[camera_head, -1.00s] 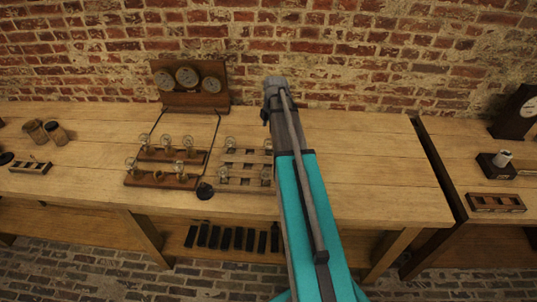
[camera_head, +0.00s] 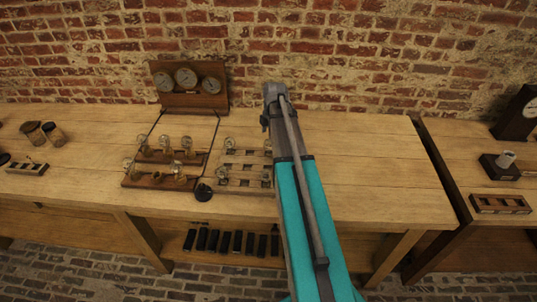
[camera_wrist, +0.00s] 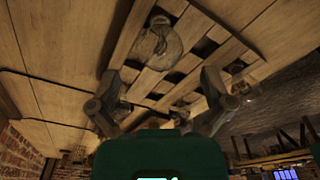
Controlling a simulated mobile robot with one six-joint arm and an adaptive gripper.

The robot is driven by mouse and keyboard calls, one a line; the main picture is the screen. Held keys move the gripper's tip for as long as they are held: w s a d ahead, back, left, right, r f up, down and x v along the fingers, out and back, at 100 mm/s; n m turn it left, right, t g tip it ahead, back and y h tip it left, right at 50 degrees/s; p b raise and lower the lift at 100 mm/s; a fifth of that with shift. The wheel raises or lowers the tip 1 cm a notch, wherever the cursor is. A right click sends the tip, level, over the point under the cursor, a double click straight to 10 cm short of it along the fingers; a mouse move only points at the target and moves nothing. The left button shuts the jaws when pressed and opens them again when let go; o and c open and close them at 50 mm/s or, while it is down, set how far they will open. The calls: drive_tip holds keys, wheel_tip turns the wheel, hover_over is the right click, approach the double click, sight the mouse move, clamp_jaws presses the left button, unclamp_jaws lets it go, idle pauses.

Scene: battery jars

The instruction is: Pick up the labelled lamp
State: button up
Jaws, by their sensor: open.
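Several clear glass lamps stand in a dark wooden rack (camera_head: 153,181) and several in a paler slotted rack (camera_head: 243,168) to its right. I cannot make out a label on any lamp. In the wrist view, one glass lamp (camera_wrist: 158,43) sits on the pale slotted rack (camera_wrist: 124,42), ahead of my gripper (camera_wrist: 160,98). My gripper is open, its two fingers apart, with nothing held between them. In the head view, my arm covers the right end of the pale rack and hides most of my gripper.
A dark board with round dials (camera_head: 188,87) stands behind the racks, with cables running to them. A small black round object (camera_head: 204,192) lies between the racks at the front. The bench right of my arm is clear.

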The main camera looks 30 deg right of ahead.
sight(268, 143)
drive_tip(key=shift+a+f+b, duration=0.2)
drive_tip(key=shift+f+b, duration=1.2)
drive_tip(key=shift+f, duration=0.3)
drive_tip(key=c, duration=1.1)
